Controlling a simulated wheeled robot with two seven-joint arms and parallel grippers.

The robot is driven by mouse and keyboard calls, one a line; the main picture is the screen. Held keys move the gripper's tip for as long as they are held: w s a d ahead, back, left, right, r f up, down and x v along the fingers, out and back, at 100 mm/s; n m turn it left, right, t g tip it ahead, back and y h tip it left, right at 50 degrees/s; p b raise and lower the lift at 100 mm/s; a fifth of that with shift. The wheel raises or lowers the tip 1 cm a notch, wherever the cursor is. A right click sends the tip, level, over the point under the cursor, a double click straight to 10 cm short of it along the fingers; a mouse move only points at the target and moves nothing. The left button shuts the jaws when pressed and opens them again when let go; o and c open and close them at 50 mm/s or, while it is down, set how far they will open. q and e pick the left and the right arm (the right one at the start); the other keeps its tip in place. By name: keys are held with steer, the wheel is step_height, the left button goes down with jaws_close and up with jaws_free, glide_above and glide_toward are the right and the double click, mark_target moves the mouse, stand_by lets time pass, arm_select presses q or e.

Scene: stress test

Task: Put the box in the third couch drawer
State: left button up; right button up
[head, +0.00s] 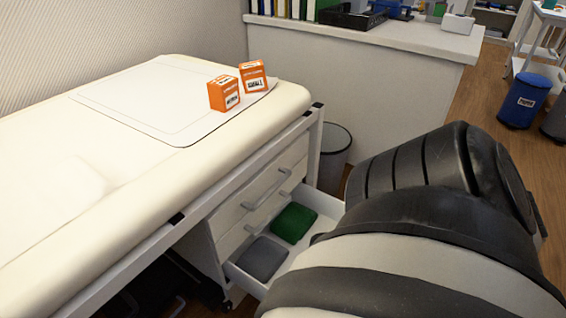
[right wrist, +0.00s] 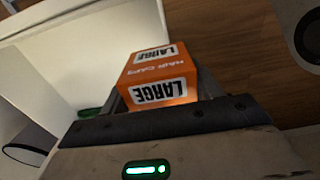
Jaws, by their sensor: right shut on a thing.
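In the right wrist view my right gripper (right wrist: 160,105) is shut on an orange box (right wrist: 160,75) labelled LARGE. In the head view my right arm covers the lower right, and its gripper and this box are hidden. Under the couch (head: 60,200) is a white drawer unit (head: 260,185) with closed fronts above and a lower drawer (head: 322,205) pulled open. The open drawer holds a green folded item (head: 293,223) and a grey one (head: 262,258). Its front end is hidden behind my arm. My left gripper is not in view.
Two orange boxes, a left one (head: 224,93) and a right one (head: 253,77), stand on a white mat (head: 130,105) on the couch. A bin (head: 335,145) stands behind the drawer unit. A counter (head: 400,36) is at the back, and a blue bin (head: 526,98) at the right.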

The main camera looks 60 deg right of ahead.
steer(key=w+d+f+b, duration=0.1)
steer(key=d+f+b, duration=0.2)
steer(key=d, duration=0.1)
steer(key=w+d+f+b, duration=0.2)
steer(key=d+f+b, duration=0.1)
steer(key=d, duration=0.1)
steer(key=w+d+f+b, duration=0.2)
steer(key=d+f+b, duration=0.1)
steer(key=d, duration=0.1)
steer(key=shift+f, duration=0.2)
steer(key=shift+w+d+f+b, duration=0.1)
steer(key=shift+d+f+b, duration=0.2)
steer(key=shift+f+b, duration=0.1)
steer(key=shift+w+d+f+b, duration=0.15)
steer(key=shift+d+f+b, duration=0.2)
steer(key=shift+f+b, duration=0.25)
step_height(320, 180, down, 2)
steer(key=shift+a+f+b, duration=0.1)
steer(key=shift+b, duration=0.6)
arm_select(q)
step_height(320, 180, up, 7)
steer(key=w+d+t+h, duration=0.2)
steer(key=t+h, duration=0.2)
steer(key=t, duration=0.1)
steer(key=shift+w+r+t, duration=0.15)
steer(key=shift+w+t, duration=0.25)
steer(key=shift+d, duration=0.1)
